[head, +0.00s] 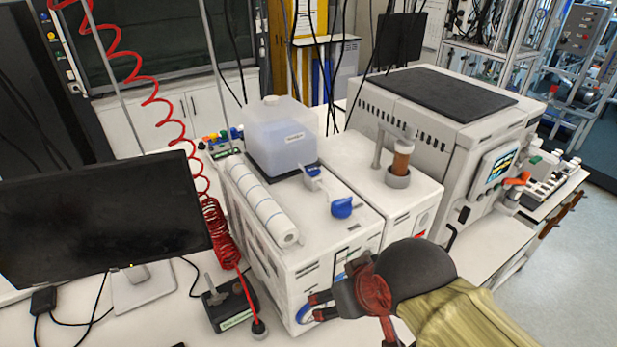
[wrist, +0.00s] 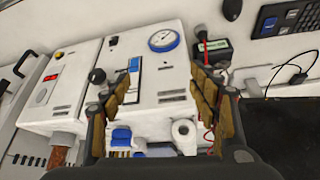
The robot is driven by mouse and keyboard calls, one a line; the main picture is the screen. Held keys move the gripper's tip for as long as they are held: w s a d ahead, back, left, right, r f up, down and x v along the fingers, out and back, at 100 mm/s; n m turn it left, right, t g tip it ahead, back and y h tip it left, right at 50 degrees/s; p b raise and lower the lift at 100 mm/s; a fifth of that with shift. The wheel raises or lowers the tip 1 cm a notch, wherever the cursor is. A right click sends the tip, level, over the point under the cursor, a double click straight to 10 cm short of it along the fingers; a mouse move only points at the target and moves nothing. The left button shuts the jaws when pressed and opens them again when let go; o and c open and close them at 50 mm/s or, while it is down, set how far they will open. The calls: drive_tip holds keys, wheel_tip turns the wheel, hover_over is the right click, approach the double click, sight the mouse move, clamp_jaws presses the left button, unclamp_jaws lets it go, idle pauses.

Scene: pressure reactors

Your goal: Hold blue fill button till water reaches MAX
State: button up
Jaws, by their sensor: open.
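The white reactor unit (head: 300,262) stands on the bench, with a translucent water tank (head: 281,135) on top. My gripper (head: 316,306) is open before its front panel, with nothing between its fingers. In the wrist view the panel (wrist: 175,72) appears upside down between the fingers, with a blue-rimmed gauge (wrist: 163,39) above them. A narrow black-framed strip with blue (wrist: 134,64) shows beside the left finger; I cannot tell whether it is the fill button or a level window. No MAX mark or water level is readable. My arm hides part of the panel in the head view.
A black monitor (head: 95,215) stands at left. A red coiled hose (head: 222,235) hangs beside the unit, above a small black box (head: 228,303). A paper roll (head: 262,205) and blue knob (head: 342,207) are on top. A larger machine (head: 440,110) stands at right.

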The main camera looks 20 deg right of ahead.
drive_tip(key=shift+c, duration=0.6)
clamp_jaws()
idle(1.5)
